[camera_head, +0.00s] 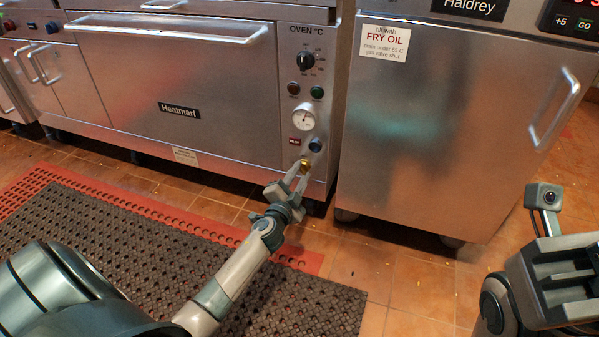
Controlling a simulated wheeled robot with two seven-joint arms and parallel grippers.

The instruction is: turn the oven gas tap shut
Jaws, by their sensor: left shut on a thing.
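The oven (180,90) has a steel front with a control strip on its right side. The strip carries a black temperature knob (305,61), a round white dial (303,117) and a dark blue knob (315,145). A small brass gas tap (305,165) sits low on the strip, below the blue knob. My left gripper (298,172) is at the tap, shut on it, with its fingers hiding part of it. The exact angle of the tap is too small to tell. My right arm's end shows at the lower right; its fingertips cannot be made out.
The fryer cabinet (430,130) stands right of the oven, with a vertical handle (556,108) at its right. A horizontal oven door handle (165,30) juts out. A dark mat (150,250) with a red border covers the floor at left; bare tiles lie at right.

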